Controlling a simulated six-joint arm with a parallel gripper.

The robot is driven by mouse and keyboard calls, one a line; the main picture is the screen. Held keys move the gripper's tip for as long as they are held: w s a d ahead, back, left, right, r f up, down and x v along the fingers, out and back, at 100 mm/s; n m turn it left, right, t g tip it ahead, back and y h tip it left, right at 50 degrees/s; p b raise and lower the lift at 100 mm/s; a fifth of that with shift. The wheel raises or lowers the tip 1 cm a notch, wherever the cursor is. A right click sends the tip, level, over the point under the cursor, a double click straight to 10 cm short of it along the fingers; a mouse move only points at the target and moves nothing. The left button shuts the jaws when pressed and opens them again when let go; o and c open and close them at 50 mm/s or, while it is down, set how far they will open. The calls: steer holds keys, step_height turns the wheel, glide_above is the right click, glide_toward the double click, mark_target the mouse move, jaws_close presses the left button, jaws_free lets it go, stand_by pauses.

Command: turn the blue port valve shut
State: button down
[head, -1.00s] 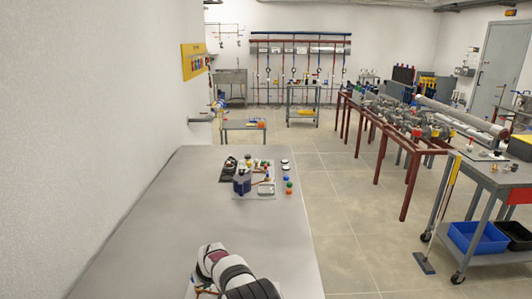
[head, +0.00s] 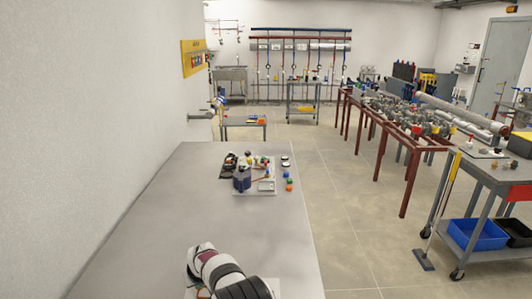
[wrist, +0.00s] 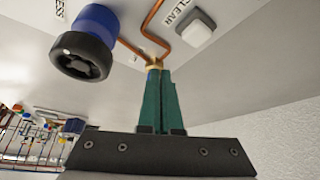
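In the wrist view, the two green fingers of my gripper (wrist: 157,74) are close together, with their tips at a small brass fitting (wrist: 153,63) on a copper pipe (wrist: 152,22). A sliver of blue shows right at the fingertips, by the brass; it may be the blue port valve, but the fingers hide most of it. I cannot tell whether they hold it. In the head view my arm covers the near end of the table, and the gripper and valve do not show there.
A blue cylinder with a black round knob (wrist: 83,55) and a pale square button (wrist: 196,27) marked "CLEAR" stand near the fingers. The middle of the table is clear.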

steer(key=shift+a, duration=0.35)
steer(key=shift+s, duration=0.15)
steer(key=shift+s+d, duration=0.1)
steer(key=shift+s, duration=0.2)
step_height(320, 180, up, 6)
stand_by(0.4)
